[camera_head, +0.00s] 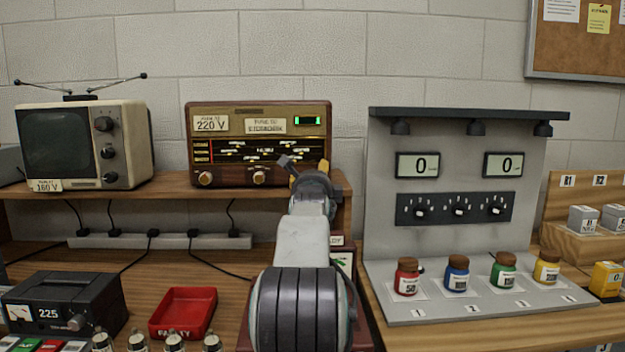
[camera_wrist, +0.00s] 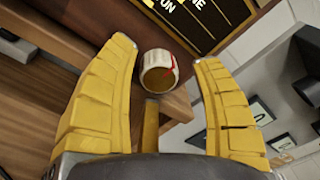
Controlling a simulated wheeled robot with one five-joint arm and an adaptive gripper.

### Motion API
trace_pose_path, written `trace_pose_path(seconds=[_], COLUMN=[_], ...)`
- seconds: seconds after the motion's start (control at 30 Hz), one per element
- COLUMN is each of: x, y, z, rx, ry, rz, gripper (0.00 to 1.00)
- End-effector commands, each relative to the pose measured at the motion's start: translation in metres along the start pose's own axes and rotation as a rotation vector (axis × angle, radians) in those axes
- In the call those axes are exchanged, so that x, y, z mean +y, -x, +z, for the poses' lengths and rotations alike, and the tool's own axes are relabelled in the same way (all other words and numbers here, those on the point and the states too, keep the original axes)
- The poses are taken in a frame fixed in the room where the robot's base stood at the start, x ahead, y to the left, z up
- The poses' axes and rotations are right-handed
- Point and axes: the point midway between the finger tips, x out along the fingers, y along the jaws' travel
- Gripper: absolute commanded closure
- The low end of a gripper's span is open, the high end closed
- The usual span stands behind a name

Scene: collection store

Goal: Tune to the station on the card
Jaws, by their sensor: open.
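The brown radio (camera_head: 235,165) stands on the shelf with a dial of station names too small to read. A card (camera_head: 265,126) on its front starts with "TUNE TO"; I cannot read the station for sure. A thin red upright line shows at the dial's left end. My gripper (camera_head: 292,165) is in front of the radio's right side and hides part of it. In the wrist view, my open yellow fingers stand on either side of a round knob (camera_wrist: 158,72) with a red mark, below lettering "TUN". The knob looks just beyond the fingertips; contact cannot be told.
Two more knobs show on the radio, at left (camera_head: 205,178) and middle (camera_head: 259,177). An old television (camera_head: 85,145) stands left. A grey panel (camera_head: 455,230) with jars stands right. A red tray (camera_head: 182,313) and a black meter box (camera_head: 65,305) lie below.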

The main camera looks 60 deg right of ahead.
Motion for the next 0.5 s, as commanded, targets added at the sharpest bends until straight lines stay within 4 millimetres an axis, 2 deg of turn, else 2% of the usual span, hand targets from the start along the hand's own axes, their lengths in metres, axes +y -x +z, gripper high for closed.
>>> trace_pose_path(seconds=[0.07,0.5], x=[0.0001,0.0001], y=[0.0000,0.0001], z=[0.0000,0.0000], rx=[0.000,0.000], ry=[0.000,0.000], rz=[0.000,0.000], gripper=[0.42,0.81])
